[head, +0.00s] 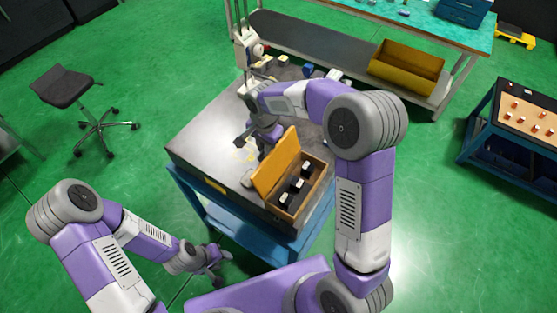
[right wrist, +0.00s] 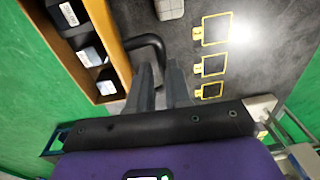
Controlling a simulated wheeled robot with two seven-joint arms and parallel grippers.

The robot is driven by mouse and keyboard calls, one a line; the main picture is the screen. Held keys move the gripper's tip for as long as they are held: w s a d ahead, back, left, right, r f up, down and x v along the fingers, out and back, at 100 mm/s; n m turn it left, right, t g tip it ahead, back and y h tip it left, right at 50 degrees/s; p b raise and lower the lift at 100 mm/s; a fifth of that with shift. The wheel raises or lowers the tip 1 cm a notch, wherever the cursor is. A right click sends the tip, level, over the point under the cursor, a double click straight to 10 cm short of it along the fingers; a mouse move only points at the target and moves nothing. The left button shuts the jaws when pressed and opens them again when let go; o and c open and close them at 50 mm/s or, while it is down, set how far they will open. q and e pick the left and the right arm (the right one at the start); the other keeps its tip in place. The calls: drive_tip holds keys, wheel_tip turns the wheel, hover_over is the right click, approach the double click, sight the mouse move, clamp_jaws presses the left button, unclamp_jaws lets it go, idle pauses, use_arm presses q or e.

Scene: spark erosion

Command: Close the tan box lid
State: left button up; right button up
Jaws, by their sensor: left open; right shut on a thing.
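The tan box (head: 308,203) sits on the near right corner of the dark-topped workbench. Its lid (head: 276,162) stands open, steeply tilted along the left side. Black blocks with white labels (head: 299,184) lie in the box and also show in the right wrist view (right wrist: 90,56). A bent black handle (right wrist: 150,42) sticks out beside the tan lid edge (right wrist: 115,45). My right gripper (right wrist: 164,72) is shut on this handle, left of the lid in the head view. My left gripper (head: 217,262) is open and empty, low beside the bench.
The workbench (head: 205,140) has yellow outlined marks (right wrist: 217,29) and a grey block (right wrist: 170,9) on top. Small parts and a machine column (head: 246,50) stand at its back. A yellow bin (head: 405,68) rests on the shelf behind. A stool (head: 85,105) stands left on open green floor.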

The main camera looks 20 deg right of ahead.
drive_tip(key=f, duration=0.1)
drive_tip(key=s+f, duration=0.1)
drive_tip(key=f, duration=0.1)
drive_tip(key=shift+f+g, duration=0.15)
drive_tip(key=shift+g, duration=0.25)
clamp_jaws()
unclamp_jaws()
drive_tip(key=shift+w+f, duration=0.15)
drive_tip(key=shift+w, duration=0.5)
use_arm(q)
drive_tip(key=shift+w+p, duration=0.35)
drive_tip(key=shift+w, duration=0.25)
use_arm(e)
drive_tip(key=shift+s+d+r, duration=0.25)
drive_tip(key=shift+s+r, duration=0.05)
drive_tip(key=shift+r, duration=0.2)
drive_tip(key=shift+s+d+r, duration=0.2)
drive_tip(key=shift+s+r, duration=0.1)
drive_tip(key=shift+r, duration=0.15)
drive_tip(key=shift+r, duration=0.2)
